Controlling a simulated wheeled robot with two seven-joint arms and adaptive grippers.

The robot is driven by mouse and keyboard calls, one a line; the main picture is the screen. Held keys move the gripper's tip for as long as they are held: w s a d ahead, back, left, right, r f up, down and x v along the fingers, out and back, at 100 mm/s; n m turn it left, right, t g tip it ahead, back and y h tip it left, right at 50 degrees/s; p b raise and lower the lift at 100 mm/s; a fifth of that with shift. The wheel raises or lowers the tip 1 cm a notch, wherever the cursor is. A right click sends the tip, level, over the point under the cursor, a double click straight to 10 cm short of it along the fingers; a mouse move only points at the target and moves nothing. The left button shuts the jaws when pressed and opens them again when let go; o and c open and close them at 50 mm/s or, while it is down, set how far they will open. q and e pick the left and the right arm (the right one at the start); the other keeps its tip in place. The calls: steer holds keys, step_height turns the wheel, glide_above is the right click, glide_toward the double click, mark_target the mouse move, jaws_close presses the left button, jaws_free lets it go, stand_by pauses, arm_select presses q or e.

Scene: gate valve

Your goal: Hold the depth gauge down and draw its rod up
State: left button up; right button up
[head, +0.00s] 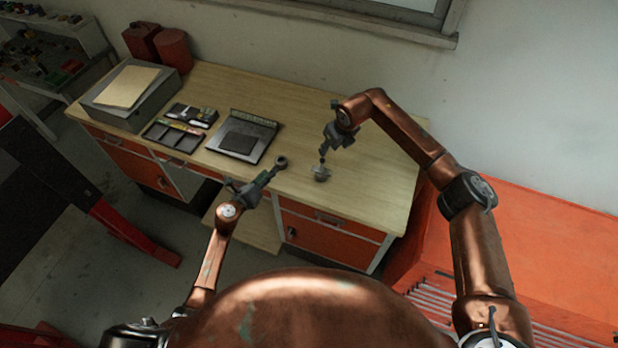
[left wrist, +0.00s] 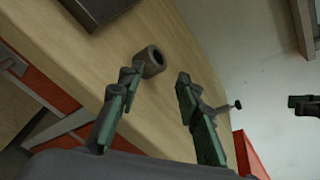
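The depth gauge (head: 321,174) stands on the bench near its right end, a small grey piece below my right gripper (head: 323,153). In the left wrist view the gauge (left wrist: 222,108) is partly hidden behind a left finger, and its thin rod ends in a dark knob. My right gripper (left wrist: 297,102) shows there at the right edge, apart from the knob; its finger opening is unclear. My left gripper (head: 271,174) is low over the bench's front edge, left of the gauge. Its green fingers are spread with nothing gripped between them (left wrist: 160,74).
A grey hollow cylinder (head: 281,161) is on the bench just beyond my left fingertips. Red canisters (head: 172,48) stand at the back. Bench right of the gauge is clear.

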mark_target(321, 168)
arm_select(q)
steer(key=s+d+r+m+g+h, duration=0.1)
steer(key=s+d+r+m+g, duration=0.15)
steer(key=d+m, duration=1)
steer(key=w+d+n, duration=0.1)
steer(key=w+d, duration=0.1)
steer(key=w+d+f+n, duration=0.1)
steer(key=w+d, duration=0.1)
steer(key=d, duration=0.1)
steer(key=w+d+f+n, duration=0.1)
steer(key=w+d, duration=0.1)
steer(key=shift+d+f+t, duration=0.2)
steer(key=shift+d+t, duration=0.1)
steer(key=shift+t, duration=0.05)
steer(key=shift+c, duration=0.4)
jaws_close()
arm_select(e)
steer(key=shift+d, duration=0.1)
steer(key=shift+o, duration=0.4)
